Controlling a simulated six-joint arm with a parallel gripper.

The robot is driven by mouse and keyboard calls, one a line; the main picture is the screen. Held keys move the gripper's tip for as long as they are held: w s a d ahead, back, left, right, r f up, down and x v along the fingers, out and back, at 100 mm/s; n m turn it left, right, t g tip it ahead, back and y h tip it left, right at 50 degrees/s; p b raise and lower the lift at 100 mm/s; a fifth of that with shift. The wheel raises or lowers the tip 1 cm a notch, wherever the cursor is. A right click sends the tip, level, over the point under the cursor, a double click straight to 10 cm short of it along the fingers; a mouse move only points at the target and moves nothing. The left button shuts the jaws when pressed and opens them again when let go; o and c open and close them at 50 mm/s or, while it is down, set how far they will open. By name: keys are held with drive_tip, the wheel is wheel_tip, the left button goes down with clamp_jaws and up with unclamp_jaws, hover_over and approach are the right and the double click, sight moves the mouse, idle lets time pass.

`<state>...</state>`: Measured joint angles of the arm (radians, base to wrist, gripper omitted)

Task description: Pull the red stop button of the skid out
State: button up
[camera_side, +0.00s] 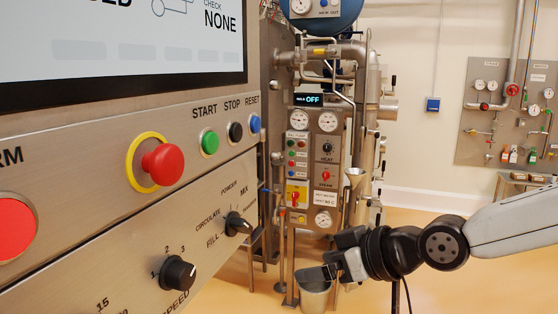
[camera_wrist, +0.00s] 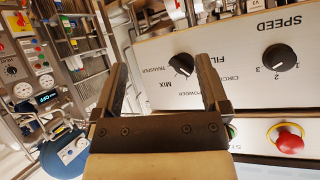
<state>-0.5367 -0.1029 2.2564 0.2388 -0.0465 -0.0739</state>
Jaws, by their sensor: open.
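A red mushroom button (camera_side: 162,163) with a yellow ring stands out from the near steel console, left of the START, STOP and RESET buttons. In the wrist view the same button (camera_wrist: 288,140) is at the lower right, beside the gripper body. A smaller red button on a yellow plate (camera_side: 295,195) shows on the skid behind; the labels do not tell which one is the skid's stop. My gripper (camera_side: 332,272) is at lower right, apart from both. In the wrist view its jaws (camera_wrist: 162,65) are open, with nothing held between them.
A mode knob (camera_side: 238,223) and a speed knob (camera_side: 178,272) protrude from the console's lower face. A large red disc (camera_side: 14,228) is at its left edge. A metal funnel (camera_side: 355,178) and a grey bucket (camera_side: 314,294) are near the skid. Open floor lies at right.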

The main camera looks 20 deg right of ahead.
drive_tip(key=s+a+r+n+t+y, duration=0.1)
drive_tip(key=s+a+r+y, duration=0.15)
drive_tip(key=a+r, duration=0.5)
drive_tip(key=t+y, duration=0.2)
drive_tip(key=y, duration=0.3)
approach(175, 170)
drive_tip(key=x, duration=0.3)
drive_tip(key=shift+r+n+h, duration=0.25)
drive_tip(key=shift+r+n, duration=0.05)
drive_tip(key=shift+n, duration=0.1)
drive_tip(key=shift+x, duration=3.85)
drive_tip(key=shift+f, duration=0.2)
clamp_jaws()
